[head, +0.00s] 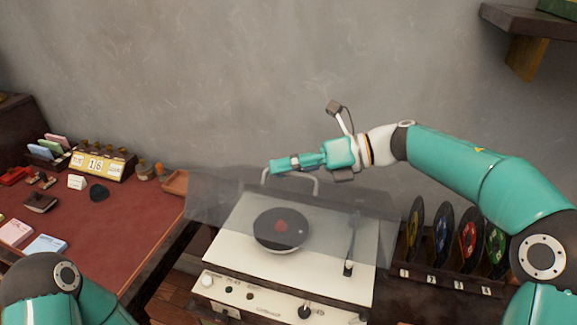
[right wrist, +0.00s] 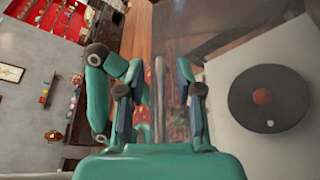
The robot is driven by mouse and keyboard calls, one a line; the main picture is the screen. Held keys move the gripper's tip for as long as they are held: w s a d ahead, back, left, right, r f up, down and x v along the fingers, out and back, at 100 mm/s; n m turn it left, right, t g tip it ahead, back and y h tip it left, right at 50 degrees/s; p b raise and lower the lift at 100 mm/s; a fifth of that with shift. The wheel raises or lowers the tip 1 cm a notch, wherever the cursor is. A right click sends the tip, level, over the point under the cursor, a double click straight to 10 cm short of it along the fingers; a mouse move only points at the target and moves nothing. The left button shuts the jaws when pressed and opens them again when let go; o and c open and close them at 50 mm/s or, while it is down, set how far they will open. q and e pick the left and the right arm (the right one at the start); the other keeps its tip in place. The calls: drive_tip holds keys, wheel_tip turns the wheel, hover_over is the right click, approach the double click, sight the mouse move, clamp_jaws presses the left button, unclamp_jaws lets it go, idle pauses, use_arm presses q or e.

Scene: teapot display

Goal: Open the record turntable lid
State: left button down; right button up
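The record turntable (head: 335,235) is a cream deck with a black record (head: 262,235) and red centre. Its smoky transparent lid (head: 215,205) stands raised and tilted above the deck. A grey bar handle (head: 316,183) sits on the lid's upper edge. My right gripper (head: 275,166) is at this handle. In the right wrist view the handle (right wrist: 160,75) runs between the fingers of my right gripper (right wrist: 159,105), which stand apart with gaps on both sides. The record (right wrist: 285,98) shows there at the right. My left gripper is out of view; only my left arm shows.
A red-topped desk (head: 120,225) with a calendar block (head: 95,165), cards and small items stands at the left. Several coloured records stand in a rack (head: 440,275) right of the turntable. A grey wall is behind; a shelf (head: 535,22) hangs upper right.

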clamp_jaws()
drive_tip(key=w+d+r+m+p, duration=0.2)
drive_tip(key=w+r+p, duration=0.4)
drive_tip(key=p, duration=1)
drive_tip(key=w+d, duration=0.1)
drive_tip(key=w, duration=0.2)
drive_tip(key=shift+d+r+g+y+p, duration=0.25)
drive_tip(key=shift+d+g+y+p, duration=0.05)
drive_tip(key=shift+d+y+p, duration=0.1)
drive_tip(key=shift+o, duration=0.3)
unclamp_jaws()
drive_tip(key=shift+w, duration=0.1)
